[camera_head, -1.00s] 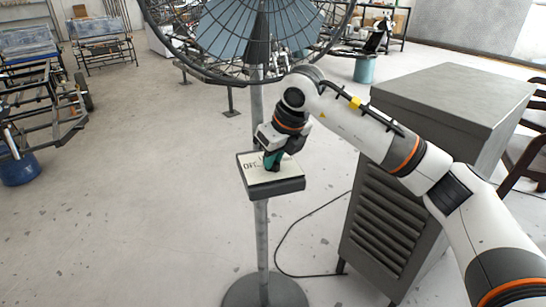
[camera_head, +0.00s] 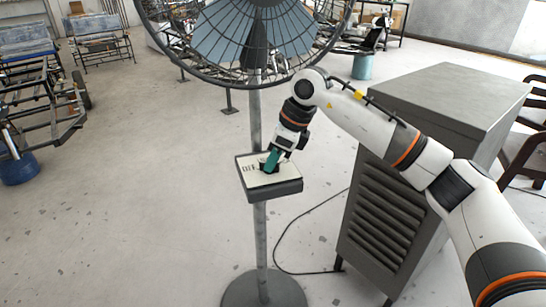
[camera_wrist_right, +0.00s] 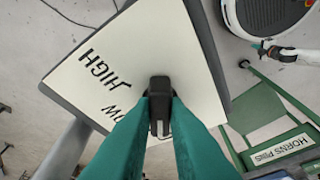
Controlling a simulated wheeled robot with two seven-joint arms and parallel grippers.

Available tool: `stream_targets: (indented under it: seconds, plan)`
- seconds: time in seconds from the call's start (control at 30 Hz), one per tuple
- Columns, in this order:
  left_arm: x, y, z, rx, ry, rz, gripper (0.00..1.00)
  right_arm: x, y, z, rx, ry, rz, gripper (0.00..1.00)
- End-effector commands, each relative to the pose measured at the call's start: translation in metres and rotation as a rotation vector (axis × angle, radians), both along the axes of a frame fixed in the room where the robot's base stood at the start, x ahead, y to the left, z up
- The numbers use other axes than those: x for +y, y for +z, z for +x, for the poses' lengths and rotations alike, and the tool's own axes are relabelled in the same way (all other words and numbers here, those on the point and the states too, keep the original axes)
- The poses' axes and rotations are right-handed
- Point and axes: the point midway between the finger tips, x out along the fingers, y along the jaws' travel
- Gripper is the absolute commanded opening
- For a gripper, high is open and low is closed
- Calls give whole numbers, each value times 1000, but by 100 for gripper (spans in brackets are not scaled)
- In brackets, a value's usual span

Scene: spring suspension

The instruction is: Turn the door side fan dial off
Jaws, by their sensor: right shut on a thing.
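The fan's control box (camera_head: 272,188) sits on a grey pole below a large caged fan (camera_head: 255,30). Its cream top carries "OFF" at the left in the head view; "HIGH" and a partly hidden "LOW" show in the right wrist view. The black dial (camera_wrist_right: 160,106) stands on that top, between the teal fingertips of my right gripper (camera_head: 270,162), which is shut on it. The fingers hide part of the dial and lettering. A small white arm end with a teal tip, seemingly my left gripper (camera_wrist_right: 265,47), shows in the right wrist view, too small to read its jaws.
A grey louvred cabinet (camera_head: 445,105) stands right of the pole, under my right arm. A black cable (camera_head: 285,250) runs on the floor between them. The round pole base (camera_head: 264,292) is below.

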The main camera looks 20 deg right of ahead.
Motion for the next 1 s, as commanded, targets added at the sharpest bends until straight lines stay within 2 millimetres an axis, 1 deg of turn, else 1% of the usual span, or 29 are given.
stream_targets:
  seconds: [0.43,0.47,0.5,0.57,0.6,0.87,0.97,1.0]
  plan:
    - [0,-1,-2,2,-1,1,0,0,2,1,-4,7,0,0]
    - [0,-1,-2,2,-1,1,0,0,2,1,-4,7,0,17]
    - [0,-1,-2,2,-1,1,0,0,2,1,-4,7,0,23]
    - [0,-1,-2,2,-1,1,0,0,1,1,-3,8,1,33]
    - [0,-1,-2,2,-1,1,0,0,1,1,-3,8,1,35]
    - [0,-1,-2,2,-1,1,0,0,2,0,-2,8,0,35]
    - [0,0,-1,1,-1,0,0,-3,9,-1,-3,8,1,35]
    - [0,0,-1,0,-1,0,0,-5,14,-2,-3,8,1,35]
